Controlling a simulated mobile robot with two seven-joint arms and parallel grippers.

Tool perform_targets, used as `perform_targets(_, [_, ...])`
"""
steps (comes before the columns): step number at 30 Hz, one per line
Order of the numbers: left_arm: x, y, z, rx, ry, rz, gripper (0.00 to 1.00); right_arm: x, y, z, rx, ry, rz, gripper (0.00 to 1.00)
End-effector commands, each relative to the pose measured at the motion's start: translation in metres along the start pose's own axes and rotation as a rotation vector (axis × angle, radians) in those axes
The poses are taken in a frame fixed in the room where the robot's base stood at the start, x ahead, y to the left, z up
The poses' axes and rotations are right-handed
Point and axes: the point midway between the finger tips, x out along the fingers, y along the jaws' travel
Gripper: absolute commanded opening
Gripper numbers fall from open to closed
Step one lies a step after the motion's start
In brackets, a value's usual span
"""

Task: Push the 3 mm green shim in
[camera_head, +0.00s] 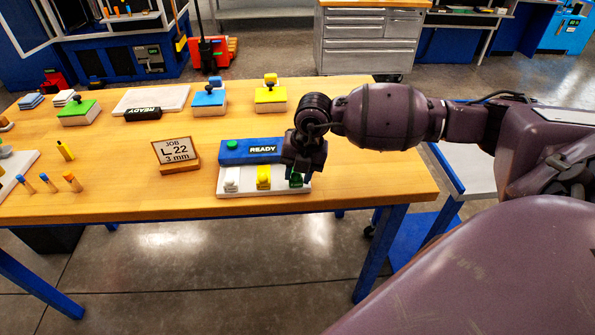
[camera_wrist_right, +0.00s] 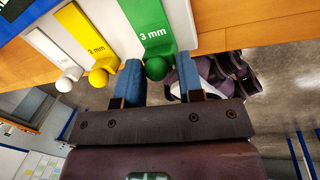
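The green 3 mm shim (camera_wrist_right: 150,25) lies in the white base (camera_head: 262,194) at its right end, with a round green knob (camera_wrist_right: 156,68) at its near end. In the head view the shim (camera_head: 296,181) is partly hidden under my right gripper (camera_head: 298,170). In the right wrist view, the gripper's blue fingertips (camera_wrist_right: 160,70) are apart, with the knob between them and closer to the left one. I cannot tell if they touch. Left of it lie the yellow 2 mm shim (camera_wrist_right: 88,38) and the white 1 mm shim (camera_wrist_right: 52,48). My left gripper is out of view.
A blue block (camera_head: 240,154) with a green light and READY stands behind the shims. A wooden sign (camera_head: 178,154) reads JOB L 22, 3 mm. Green, blue and yellow stamp-like blocks stand farther back. The table's front edge (camera_head: 200,215) is close to the white base.

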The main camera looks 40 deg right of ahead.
Motion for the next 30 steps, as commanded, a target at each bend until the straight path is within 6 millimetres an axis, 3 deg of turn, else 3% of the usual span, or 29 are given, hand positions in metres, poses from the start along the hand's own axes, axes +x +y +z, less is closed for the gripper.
perform_targets(1, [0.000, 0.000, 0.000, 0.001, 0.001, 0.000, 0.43, -0.001, 0.002, -0.001, -0.002, 0.001, 0.008, 0.21])
perform_targets(5, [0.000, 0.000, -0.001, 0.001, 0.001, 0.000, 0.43, -0.001, 0.003, -0.001, -0.002, 0.001, 0.009, 0.01])
perform_targets(6, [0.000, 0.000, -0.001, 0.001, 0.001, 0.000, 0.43, -0.001, 0.003, -0.001, -0.003, 0.001, 0.010, 0.00])
perform_targets(11, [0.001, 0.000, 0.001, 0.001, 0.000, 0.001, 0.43, 0.000, 0.005, 0.004, -0.002, 0.000, 0.012, 0.00])
perform_targets(18, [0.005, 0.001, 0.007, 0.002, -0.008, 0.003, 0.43, 0.001, 0.011, 0.035, -0.002, 0.000, 0.013, 0.00])
perform_targets(28, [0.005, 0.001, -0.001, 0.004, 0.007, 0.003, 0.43, -0.001, 0.012, 0.038, -0.003, -0.001, 0.015, 0.00])
perform_targets(29, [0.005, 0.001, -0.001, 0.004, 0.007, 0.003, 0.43, -0.002, 0.012, 0.038, -0.003, -0.001, 0.015, 0.37])
perform_targets(30, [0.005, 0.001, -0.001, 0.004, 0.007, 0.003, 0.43, -0.001, 0.012, 0.038, -0.003, -0.001, 0.014, 0.43])
